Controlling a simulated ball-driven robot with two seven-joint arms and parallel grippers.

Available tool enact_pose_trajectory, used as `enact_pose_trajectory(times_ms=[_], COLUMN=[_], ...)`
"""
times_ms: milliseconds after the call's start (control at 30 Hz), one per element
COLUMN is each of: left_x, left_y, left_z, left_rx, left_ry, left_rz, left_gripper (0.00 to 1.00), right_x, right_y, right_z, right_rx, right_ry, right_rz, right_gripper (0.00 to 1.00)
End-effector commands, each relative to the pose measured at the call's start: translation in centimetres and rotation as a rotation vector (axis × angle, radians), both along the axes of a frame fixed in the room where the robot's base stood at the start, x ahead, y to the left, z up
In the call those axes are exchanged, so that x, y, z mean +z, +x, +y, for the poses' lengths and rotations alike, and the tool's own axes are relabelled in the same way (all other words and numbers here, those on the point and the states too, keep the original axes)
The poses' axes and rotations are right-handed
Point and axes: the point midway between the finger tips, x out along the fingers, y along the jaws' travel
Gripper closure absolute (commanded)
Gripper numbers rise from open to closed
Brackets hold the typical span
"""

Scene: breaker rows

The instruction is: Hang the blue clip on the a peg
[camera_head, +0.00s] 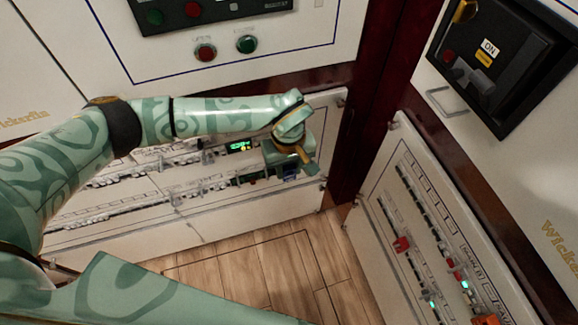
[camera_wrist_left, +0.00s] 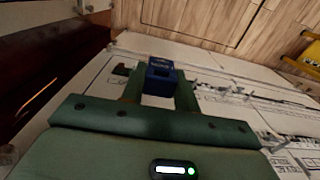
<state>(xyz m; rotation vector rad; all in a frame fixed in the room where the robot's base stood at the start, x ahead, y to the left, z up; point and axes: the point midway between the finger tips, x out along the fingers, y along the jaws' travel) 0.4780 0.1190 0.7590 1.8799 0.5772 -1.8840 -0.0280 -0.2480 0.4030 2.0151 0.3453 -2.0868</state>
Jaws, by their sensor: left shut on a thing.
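The blue clip (camera_wrist_left: 160,75) is a small dark blue block between the two fingers of my left gripper (camera_wrist_left: 160,92), seen in the left wrist view. The fingers are shut on it from both sides. In the head view my left gripper (camera_head: 290,170) is close in front of the right end of the left breaker panel (camera_head: 245,212), with only a bit of blue at its tips. The wrist view shows small pale peg-like parts (camera_wrist_left: 233,87) on the panel to the right of the clip. I cannot tell which is the a peg. My right gripper is not in view.
A right-hand panel (camera_head: 384,205) carries a breaker row and red clips (camera_head: 402,244). A dark red post (camera_head: 372,100) stands between the panels, close to my left gripper. A black switch box (camera_head: 500,65) is at upper right. Wooden floor (camera_head: 265,268) below is clear.

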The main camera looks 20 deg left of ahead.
Motion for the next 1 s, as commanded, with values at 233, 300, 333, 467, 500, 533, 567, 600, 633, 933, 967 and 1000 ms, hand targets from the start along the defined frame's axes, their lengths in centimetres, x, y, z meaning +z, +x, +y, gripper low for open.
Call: enact_pose_trajectory(times_ms=[233, 300, 333, 467, 500, 533, 567, 600, 633, 933, 967, 1000], left_x=[-0.1, -0.2, -0.1, -0.2, -0.1, -0.1, -0.1, -0.1, -0.1, 0.1, 0.1, 0.1], left_y=[1.7, 2.3, 2.6, 3.6, 3.9, 4.1, 4.2, 4.4, 4.5, 4.8, 4.8, 4.8], left_z=[1.1, 1.6, 1.8, 2.4, 2.6, 2.7, 2.8, 2.9, 3.0, 3.2, 3.2, 3.2], left_rx=[0.002, 0.002, 0.002, 0.001, 0.001, 0.001, 0.000, 0.000, 0.000, 0.000, 0.000, 0.000], left_ry=[0.001, 0.002, 0.001, 0.001, 0.001, 0.001, 0.001, 0.001, 0.001, 0.000, 0.000, 0.000], left_rz=[-0.002, -0.001, -0.002, 0.000, 0.000, 0.000, 0.001, 0.000, -0.001, -0.001, -0.001, -0.001], left_gripper=[0.92, 0.92, 0.92, 0.92, 0.92, 0.92, 0.92, 0.92, 0.92, 0.92, 0.92, 0.92], right_x=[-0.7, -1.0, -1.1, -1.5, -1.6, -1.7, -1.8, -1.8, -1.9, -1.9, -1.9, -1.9], right_y=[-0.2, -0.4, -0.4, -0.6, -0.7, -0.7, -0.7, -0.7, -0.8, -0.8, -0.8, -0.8], right_z=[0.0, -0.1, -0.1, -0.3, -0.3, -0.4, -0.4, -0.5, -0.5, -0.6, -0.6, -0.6], right_rx=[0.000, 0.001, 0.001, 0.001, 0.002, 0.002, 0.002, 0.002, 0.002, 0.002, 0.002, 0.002], right_ry=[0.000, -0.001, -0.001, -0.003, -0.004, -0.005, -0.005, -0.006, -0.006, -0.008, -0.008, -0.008], right_rz=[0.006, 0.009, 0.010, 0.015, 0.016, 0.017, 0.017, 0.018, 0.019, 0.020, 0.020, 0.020], right_gripper=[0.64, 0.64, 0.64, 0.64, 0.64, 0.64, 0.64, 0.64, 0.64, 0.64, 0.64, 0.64])
